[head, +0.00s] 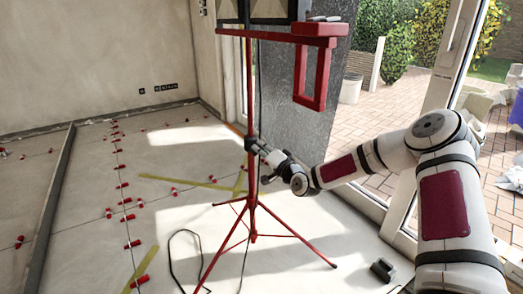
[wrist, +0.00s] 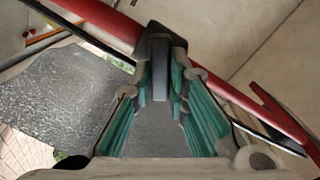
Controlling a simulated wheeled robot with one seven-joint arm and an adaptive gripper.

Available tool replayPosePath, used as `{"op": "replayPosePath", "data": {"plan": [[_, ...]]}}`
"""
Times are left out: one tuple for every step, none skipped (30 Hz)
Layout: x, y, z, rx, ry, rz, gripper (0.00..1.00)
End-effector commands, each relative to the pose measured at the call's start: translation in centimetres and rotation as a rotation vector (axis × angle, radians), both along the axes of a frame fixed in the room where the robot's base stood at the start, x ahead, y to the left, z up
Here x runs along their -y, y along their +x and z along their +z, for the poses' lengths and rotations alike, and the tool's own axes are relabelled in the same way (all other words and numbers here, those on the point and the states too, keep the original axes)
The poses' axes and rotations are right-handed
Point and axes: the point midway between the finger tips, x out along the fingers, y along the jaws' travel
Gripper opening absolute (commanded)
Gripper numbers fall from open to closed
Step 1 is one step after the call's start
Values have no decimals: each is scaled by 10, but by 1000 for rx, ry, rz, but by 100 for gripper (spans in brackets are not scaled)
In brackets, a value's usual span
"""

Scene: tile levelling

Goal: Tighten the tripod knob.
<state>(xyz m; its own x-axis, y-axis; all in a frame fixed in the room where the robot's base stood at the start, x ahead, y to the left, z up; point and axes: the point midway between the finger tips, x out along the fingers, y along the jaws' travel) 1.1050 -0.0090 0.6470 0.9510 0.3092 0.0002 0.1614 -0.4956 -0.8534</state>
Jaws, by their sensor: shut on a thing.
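The red tripod (head: 251,185) stands upright on the tiled floor with its legs spread, in the middle of the head view. A dark collar with a knob (head: 251,144) sits on its pole; in the wrist view the black knob (wrist: 160,72) points towards me from the red pole. My gripper (head: 262,149) reaches the pole from the right. In the wrist view my gripper's teal-padded fingers (wrist: 163,88) lie on both sides of the knob, shut on it. The fingers hide part of the knob's sides.
The tripod carries a red crossbar (head: 278,37) with dark lamps and a hanging red frame (head: 312,78) above my arm. A grey slab (head: 285,130) stands behind. Red levelling pieces (head: 125,201), yellow strips (head: 190,181) and a black cable (head: 172,250) lie on the floor.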

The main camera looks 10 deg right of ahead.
Motion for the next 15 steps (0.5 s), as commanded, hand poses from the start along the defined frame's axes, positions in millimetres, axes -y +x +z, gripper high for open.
{"op": "replayPosePath", "data": {"plan": [[1, 0, -1, -16, 44, -2, 0], [2, 0, -1, -24, 71, -3, 0], [1, 0, -1, -35, 108, -2, 0], [1, 0, -2, -44, 134, -1, 0], [2, 0, -2, -52, 159, -1, 0], [2, 0, -2, -64, 192, -2, 0], [2, 0, -2, -71, 218, -1, 0], [2, 0, -2, -78, 242, -2, 0], [2, 0, -3, -89, 272, -3, 0], [2, 0, -3, -95, 294, -2, 0], [2, 0, -3, -102, 315, -2, 0], [2, 0, -3, -112, 342, -1, 0], [2, 0, -3, -119, 361, -2, 0], [2, 0, -4, -124, 378, -2, 0], [2, 0, -4, -131, 402, -1, 0]]}}
